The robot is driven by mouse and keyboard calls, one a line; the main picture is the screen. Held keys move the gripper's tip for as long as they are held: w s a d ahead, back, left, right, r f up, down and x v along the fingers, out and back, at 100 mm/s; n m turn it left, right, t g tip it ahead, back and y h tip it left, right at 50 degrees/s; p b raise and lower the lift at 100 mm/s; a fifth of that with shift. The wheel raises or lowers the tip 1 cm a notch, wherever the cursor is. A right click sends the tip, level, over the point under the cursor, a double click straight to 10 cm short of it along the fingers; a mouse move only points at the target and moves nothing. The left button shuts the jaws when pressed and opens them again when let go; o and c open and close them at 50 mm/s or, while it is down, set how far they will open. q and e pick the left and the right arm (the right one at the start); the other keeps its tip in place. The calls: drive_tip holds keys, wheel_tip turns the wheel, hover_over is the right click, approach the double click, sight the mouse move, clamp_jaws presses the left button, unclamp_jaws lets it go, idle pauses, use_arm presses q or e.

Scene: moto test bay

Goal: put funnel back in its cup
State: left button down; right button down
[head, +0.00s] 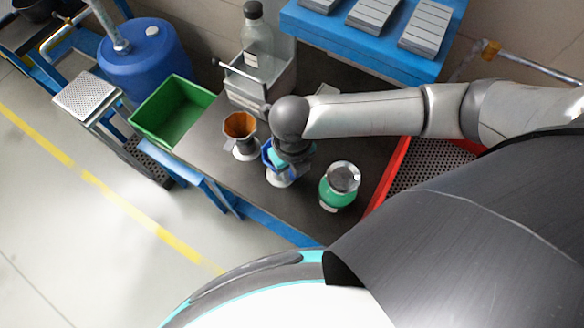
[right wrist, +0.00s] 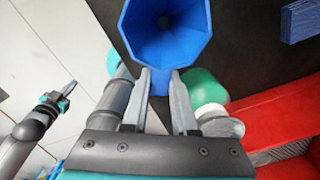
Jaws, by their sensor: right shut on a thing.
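The blue funnel (right wrist: 165,30) has a wide angular mouth, which faces the camera in the right wrist view. My right gripper (right wrist: 158,88) is shut on its narrow lower part. In the head view my right gripper (head: 284,160) hides much of the blue funnel (head: 267,152). A pale round cup or base (head: 281,181) shows just below it; whether the funnel touches it I cannot tell. An orange-brown funnel (head: 240,124) sits in another pale holder (head: 244,151) to the left. What seems to be my left gripper (right wrist: 62,100) shows in the right wrist view, its jaws unclear.
A green jar with a grey lid (head: 340,183) stands right of the gripper. A green bin (head: 172,112) is at the left, and a clear bottle (head: 256,42) stands behind. A red-edged perforated tray (head: 396,166) lies right. Dark tabletop (head: 222,165) is free in front of the orange funnel.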

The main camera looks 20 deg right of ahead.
drive_tip(key=c, duration=0.6)
unclamp_jaws()
wheel_tip(320, 180, up, 15)
drive_tip(key=shift+r+p, duration=0.15)
drive_tip(key=shift+p, duration=0.35)
